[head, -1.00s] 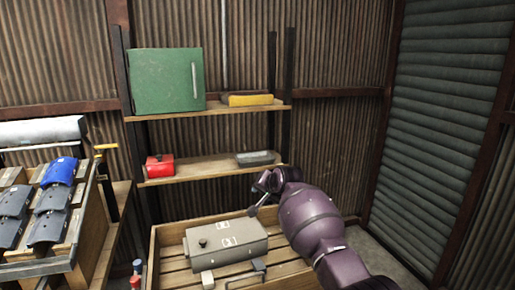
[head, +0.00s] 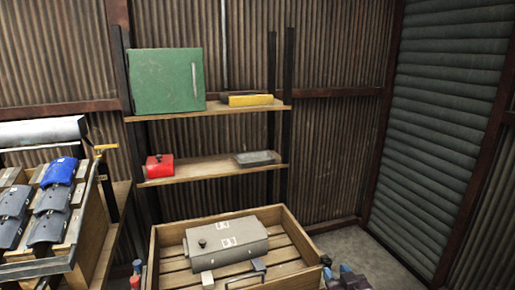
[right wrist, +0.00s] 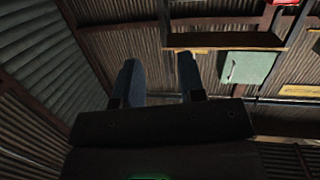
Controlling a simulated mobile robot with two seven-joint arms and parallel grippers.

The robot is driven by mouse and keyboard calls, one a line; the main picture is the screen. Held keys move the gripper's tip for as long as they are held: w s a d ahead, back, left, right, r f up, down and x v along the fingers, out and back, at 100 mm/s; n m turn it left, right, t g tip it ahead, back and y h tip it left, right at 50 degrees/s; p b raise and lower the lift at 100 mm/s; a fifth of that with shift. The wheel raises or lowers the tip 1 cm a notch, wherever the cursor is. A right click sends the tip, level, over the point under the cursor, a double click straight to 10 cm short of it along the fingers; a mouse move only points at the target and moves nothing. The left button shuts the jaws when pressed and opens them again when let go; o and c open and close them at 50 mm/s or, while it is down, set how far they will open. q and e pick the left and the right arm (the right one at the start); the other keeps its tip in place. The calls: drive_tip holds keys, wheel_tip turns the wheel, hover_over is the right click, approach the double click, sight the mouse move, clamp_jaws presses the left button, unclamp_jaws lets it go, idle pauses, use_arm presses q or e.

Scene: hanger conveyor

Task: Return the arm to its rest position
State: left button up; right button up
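My right gripper (head: 338,274) is low in the head view, just right of the wooden crate, and only its upper part shows above the bottom edge. In the right wrist view its two fingers (right wrist: 160,82) stand apart with nothing between them, so it is open and empty. Small blue and red parts show at the lower left of the crate in the head view. I cannot tell whether they belong to my left gripper.
The wooden crate (head: 291,224) holds a grey box-like part (head: 240,243). Behind it, shelves (head: 213,170) carry a green case (head: 166,80), a red box (head: 159,166), a yellow item (head: 250,99) and a grey tray (head: 255,158). A rack with blue and grey pieces (head: 59,172) stands left.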

drive_tip(key=s+d+f+g, duration=0.1)
drive_tip(key=s+f, duration=0.4)
drive_tip(key=s, duration=0.5)
drive_tip(key=s+d+f+g+h, duration=0.1)
drive_tip(key=s+d+f, duration=0.3)
drive_tip(key=s, duration=0.6)
drive_tip(key=s+d+f+m+g+h, duration=0.1)
drive_tip(key=s+d+f+g, duration=0.1)
drive_tip(key=s+f, duration=0.5)
drive_tip(key=s+g, duration=0.1)
drive_tip(key=s, duration=0.2)
drive_tip(key=shift+s+d+f, duration=0.15)
drive_tip(key=shift+s+d, duration=0.05)
drive_tip(key=shift+s, duration=0.05)
